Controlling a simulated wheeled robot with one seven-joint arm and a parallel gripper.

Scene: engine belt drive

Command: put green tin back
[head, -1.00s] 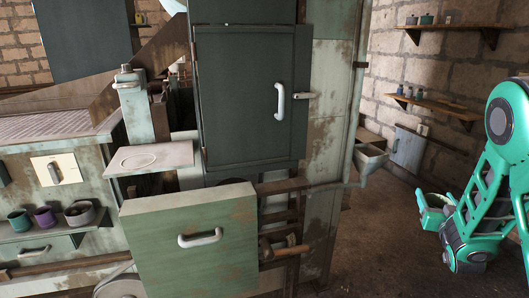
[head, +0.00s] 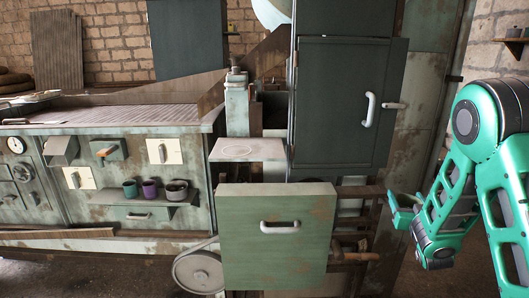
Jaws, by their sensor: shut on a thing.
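My gripper (head: 401,211) is at the right, in front of the machine's right side. It is shut on a small green thing that looks like the green tin, though its outline blends with my green fingers and is hard to make out. A teal-green cup (head: 130,189), a purple cup (head: 150,188) and a grey pot (head: 176,191) stand in a row on a small shelf (head: 128,201) at the left. A pale ledge (head: 270,152) with a ring outline juts out in the middle, with nothing on it.
A green drawer-like box front (head: 276,245) with a pale handle sticks out below the ledge. A dark cabinet door (head: 342,110) is above it. A pulley wheel (head: 198,273) sits low at the left. Part of a wall shelf (head: 514,40) shows at the upper right.

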